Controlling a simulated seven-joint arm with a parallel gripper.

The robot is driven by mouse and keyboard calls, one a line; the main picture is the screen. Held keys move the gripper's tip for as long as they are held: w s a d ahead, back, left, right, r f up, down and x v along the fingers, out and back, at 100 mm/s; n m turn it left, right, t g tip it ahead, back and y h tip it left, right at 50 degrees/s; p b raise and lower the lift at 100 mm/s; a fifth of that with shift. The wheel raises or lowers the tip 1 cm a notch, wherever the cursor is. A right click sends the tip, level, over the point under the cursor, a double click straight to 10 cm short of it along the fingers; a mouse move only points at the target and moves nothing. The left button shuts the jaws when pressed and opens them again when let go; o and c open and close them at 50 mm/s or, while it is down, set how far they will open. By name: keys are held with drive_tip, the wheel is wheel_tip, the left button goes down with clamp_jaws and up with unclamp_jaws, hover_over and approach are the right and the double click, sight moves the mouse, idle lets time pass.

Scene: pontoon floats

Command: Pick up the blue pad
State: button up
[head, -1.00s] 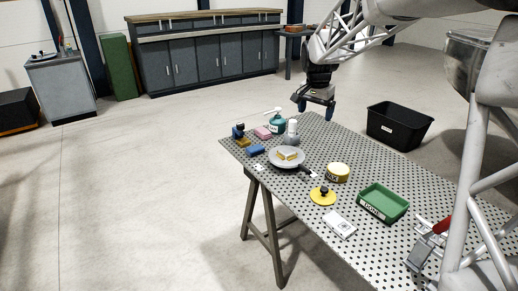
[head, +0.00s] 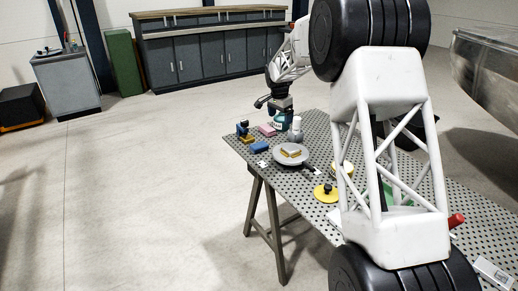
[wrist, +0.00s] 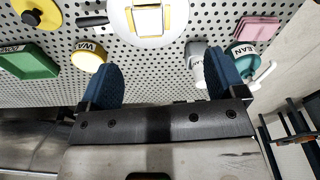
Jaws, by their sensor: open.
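The blue pad (head: 260,147) lies flat on the perforated table near its left edge in the head view, left of a plate. I cannot make it out in the wrist view. My gripper (wrist: 160,76) is open and empty, its two blue fingers apart. In the head view my gripper shows small and partly hidden above the far end of the table, behind and to the right of the blue pad. It is not touching the pad.
A pink pad (head: 267,129), a teal pot (head: 279,124) and a white bottle (head: 296,132) stand behind the blue pad. A plate (head: 278,160) holds a sponge (head: 291,152). A blue-and-black item (head: 242,128) stands left. A green bin (wrist: 30,62) shows in the wrist view.

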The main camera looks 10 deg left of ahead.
drive_tip(key=m, duration=0.2)
hover_over(259, 145)
drive_tip(key=f, duration=1.4)
drive_tip(key=shift+s+a, duration=0.3)
drive_tip(key=shift+a, duration=0.05)
drive_tip(key=shift+w+d+f, duration=0.1)
drive_tip(key=shift+d+f, duration=0.05)
drive_tip(key=shift+f, duration=1.1)
drive_tip(key=shift+f, duration=0.15)
drive_tip(key=shift+w+d+f, duration=0.1)
drive_tip(key=shift+w+f, duration=0.05)
drive_tip(key=shift+f, duration=1.1)
drive_tip(key=shift+w+d+f, duration=0.1)
drive_tip(key=shift+f, duration=1.1)
drive_tip(key=c, duration=1)
